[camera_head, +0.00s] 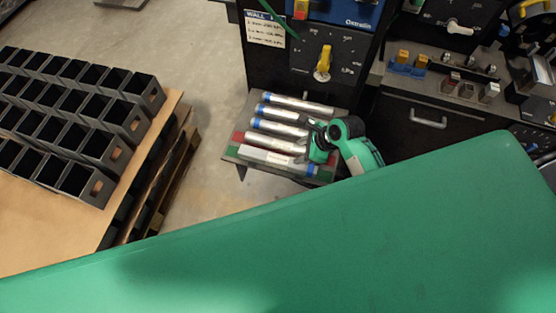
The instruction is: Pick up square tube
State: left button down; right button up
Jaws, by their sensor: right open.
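Several long silver tubes with blue bands lie side by side on a small rack (231,152) in the middle of the view. The front one (268,157) looks flat-sided, like a square tube, with a pale label; the ones behind look rounder. My right gripper (315,140) is open at the right ends of the front tubes. Its dark and green parts hide some of those ends, and I cannot tell whether it touches a tube. My left gripper is not in view.
Rows of black open-topped square boxes (103,142) stand on a brown board (75,230) over a pallet at the left. A black machine panel with a yellow knob (323,63) rises behind the rack. A cabinet with switches (440,100) stands at right. Bare floor (190,50) lies between.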

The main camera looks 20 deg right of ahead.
aim_at(278, 158)
jog(key=shift+m, duration=0.7)
jog(key=x, duration=0.5)
jog(key=w+x, duration=0.1)
jog(key=x, duration=0.2)
jog(key=shift+a, duration=0.15)
jog(key=shift+x, duration=2.9)
jog(key=shift+s, duration=0.1)
jog(key=c, duration=1)
grip_shut()
jog(key=shift+r, duration=0.1)
